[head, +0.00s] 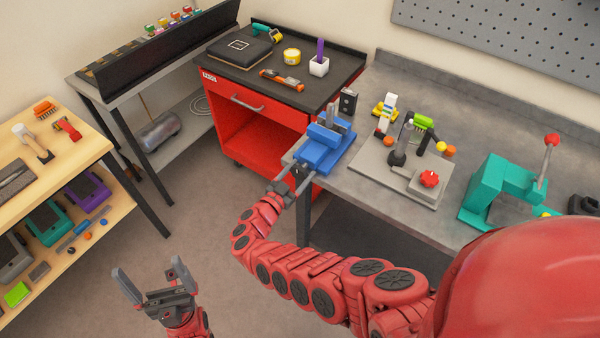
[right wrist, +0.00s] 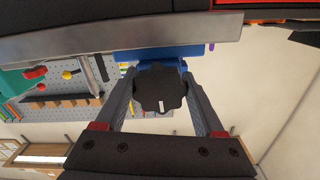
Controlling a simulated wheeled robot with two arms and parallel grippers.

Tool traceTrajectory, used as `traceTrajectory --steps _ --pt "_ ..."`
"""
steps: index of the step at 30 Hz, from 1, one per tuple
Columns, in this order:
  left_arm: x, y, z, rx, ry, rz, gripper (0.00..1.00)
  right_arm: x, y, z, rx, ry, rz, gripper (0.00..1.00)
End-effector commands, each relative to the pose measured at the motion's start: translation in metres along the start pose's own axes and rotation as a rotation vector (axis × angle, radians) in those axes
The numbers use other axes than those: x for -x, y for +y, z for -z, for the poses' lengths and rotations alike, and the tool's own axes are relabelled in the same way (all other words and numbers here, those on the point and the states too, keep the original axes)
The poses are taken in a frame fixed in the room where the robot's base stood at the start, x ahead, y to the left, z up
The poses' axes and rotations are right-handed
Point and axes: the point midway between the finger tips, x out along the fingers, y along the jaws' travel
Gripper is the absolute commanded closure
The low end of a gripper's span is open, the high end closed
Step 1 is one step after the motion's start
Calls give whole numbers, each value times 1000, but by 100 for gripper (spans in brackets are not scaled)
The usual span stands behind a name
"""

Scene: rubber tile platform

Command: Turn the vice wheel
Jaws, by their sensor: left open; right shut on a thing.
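The blue vice (head: 322,146) sits at the left end of the grey workbench, beside the red tool cabinet. Its wheel (right wrist: 160,90) is a black lobed knob with a white mark, seen in the right wrist view below the blue vice body (right wrist: 160,54). My right gripper (head: 292,172) is at the bench's front edge, its fingers on either side of the wheel; in the right wrist view the fingers (right wrist: 160,100) are shut on it. In the head view the wheel is hidden by the gripper. My left gripper (head: 146,278) is open and empty above the floor.
A grey plate (head: 372,178) with a red knob (head: 429,179) and a teal press (head: 497,190) stand further right on the workbench (head: 400,225). The red cabinet (head: 250,125) is close left of the vice. A wooden shelf unit (head: 75,170) stands at far left. Floor between is clear.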

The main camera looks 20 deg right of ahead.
Motion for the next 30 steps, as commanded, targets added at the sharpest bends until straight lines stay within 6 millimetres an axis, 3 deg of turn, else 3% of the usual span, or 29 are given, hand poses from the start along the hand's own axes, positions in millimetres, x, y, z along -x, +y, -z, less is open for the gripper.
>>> traceTrajectory --steps 18,30 --pt "54 3 -9 0 0 0 0 0 0 -5 -483 -1 0 85" --pt "72 4 -12 0 0 0 0 0 -2 -1 -633 -2 2 85"
